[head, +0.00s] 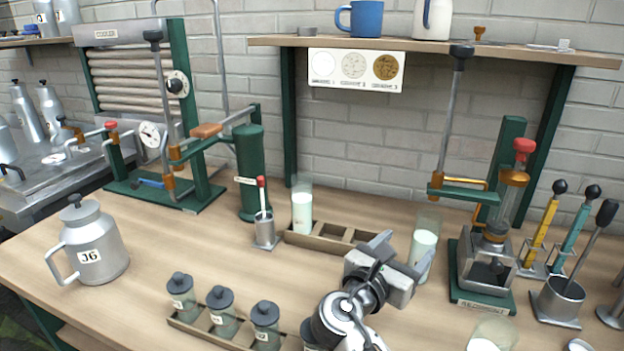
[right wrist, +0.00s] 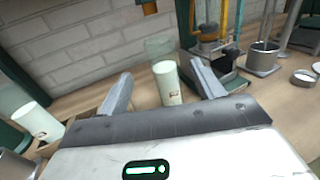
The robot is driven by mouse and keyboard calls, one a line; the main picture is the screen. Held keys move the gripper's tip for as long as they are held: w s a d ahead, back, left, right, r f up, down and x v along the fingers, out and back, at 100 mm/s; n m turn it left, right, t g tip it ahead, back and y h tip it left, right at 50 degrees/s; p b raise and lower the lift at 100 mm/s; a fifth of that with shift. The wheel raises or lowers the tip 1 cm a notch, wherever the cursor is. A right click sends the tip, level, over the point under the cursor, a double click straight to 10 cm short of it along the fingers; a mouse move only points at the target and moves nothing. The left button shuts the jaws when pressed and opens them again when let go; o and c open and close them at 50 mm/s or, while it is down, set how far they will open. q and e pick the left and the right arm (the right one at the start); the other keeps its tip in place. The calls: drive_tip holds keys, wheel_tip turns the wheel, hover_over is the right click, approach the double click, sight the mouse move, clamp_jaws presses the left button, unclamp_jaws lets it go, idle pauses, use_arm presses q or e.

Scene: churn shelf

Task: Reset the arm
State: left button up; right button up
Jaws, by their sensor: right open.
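My right gripper (head: 406,254) is open and empty, held above the wooden bench just left of a tall clear glass with white liquid (head: 423,250). In the right wrist view the two fingers (right wrist: 163,86) are spread wide, and that glass (right wrist: 167,84) shows upright between them in the picture. It appears to stand beyond the fingertips, and I see no contact. My right arm reaches in from the bottom of the head view. My left gripper is not in view.
A wooden rack (head: 330,240) holds another milk glass (head: 302,210). Lidded jars stand in a tray (head: 198,330) at the front. A press (head: 490,260) stands to the right, a J6 can (head: 92,245) far left.

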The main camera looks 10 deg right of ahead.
sight(424, 222)
drive_tip(key=b+x, duration=0.1)
drive_tip(key=x, duration=0.2)
drive_tip(key=b+x, duration=0.2)
drive_tip(key=x, duration=0.1)
drive_tip(key=b+x, duration=0.2)
drive_tip(key=x, duration=0.2)
drive_tip(key=shift+d+f, duration=0.1)
drive_tip(key=shift+f, duration=0.15)
drive_tip(key=shift+w+d+r+p, duration=0.15)
drive_tip(key=shift+w+r+p, duration=0.1)
drive_tip(key=shift+r+p, duration=0.75)
drive_tip(key=shift+s+p, duration=0.1)
drive_tip(key=shift+p, duration=0.3)
drive_tip(key=shift+s+a, duration=0.25)
drive_tip(key=shift+a, duration=0.1)
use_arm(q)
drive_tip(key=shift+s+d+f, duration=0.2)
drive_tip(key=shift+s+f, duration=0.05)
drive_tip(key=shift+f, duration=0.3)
